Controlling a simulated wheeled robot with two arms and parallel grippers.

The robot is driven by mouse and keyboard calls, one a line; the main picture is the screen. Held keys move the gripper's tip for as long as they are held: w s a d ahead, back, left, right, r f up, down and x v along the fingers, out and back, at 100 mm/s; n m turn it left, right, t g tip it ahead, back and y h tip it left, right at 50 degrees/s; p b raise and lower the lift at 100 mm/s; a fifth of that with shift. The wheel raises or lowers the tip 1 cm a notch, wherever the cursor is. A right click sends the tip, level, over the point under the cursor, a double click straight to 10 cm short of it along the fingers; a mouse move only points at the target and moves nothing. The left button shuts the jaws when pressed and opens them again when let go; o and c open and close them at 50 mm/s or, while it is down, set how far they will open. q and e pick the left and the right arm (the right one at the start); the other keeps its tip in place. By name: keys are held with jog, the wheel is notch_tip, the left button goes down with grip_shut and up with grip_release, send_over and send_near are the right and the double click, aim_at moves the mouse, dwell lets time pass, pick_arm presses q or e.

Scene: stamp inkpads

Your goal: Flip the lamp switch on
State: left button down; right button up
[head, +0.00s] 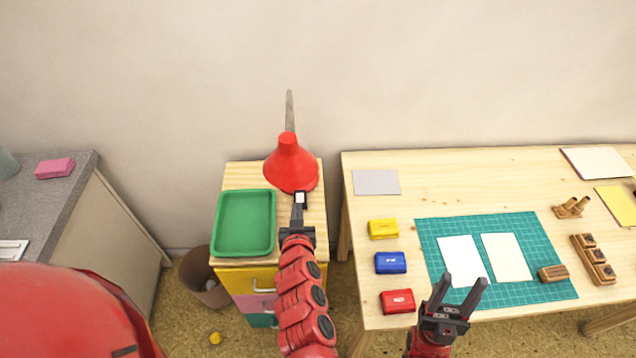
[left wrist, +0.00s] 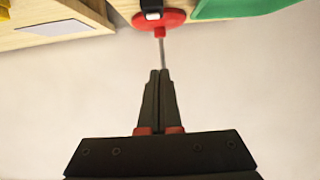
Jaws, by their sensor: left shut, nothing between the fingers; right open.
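The red lamp (head: 287,158) stands on the small wooden-topped drawer cabinet, its grey stem rising against the wall. A small black and white switch (head: 300,198) sits just in front of the lamp. In the left wrist view, the switch (left wrist: 152,9) is at the top edge beside the lamp's red base (left wrist: 172,19). My left gripper (head: 298,211) is shut and empty, its tips close to the switch; I cannot tell whether they touch it. In the left wrist view its fingers (left wrist: 160,74) are together, pointing toward the base. My right gripper (head: 458,292) is open and empty by the worktable's front edge.
A green tray (head: 216,225) lies left of the switch on the cabinet. The worktable (head: 460,190) on the right carries yellow, blue and red inkpads, a green mat with papers, and stamps. A bin (head: 205,290) stands on the floor. A grey counter (head: 62,205) is at left.

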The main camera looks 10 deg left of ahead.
pick_arm(q)
jog(key=shift+d+f, duration=0.2)
jog(key=shift+f, duration=0.1)
jog(key=shift+s, duration=0.1)
jog(key=b, duration=0.1)
send_over(300, 199)
jog(key=s, duration=0.3)
jog(key=f, duration=0.3)
jog(key=shift+w+d+f, duration=0.1)
jog(key=shift+d, duration=0.2)
notch_tip(300, 199, down, 3)
jog(key=shift+w+d+f, duration=0.1)
jog(key=shift+w+f, duration=0.05)
jog(key=shift+f, duration=0.5)
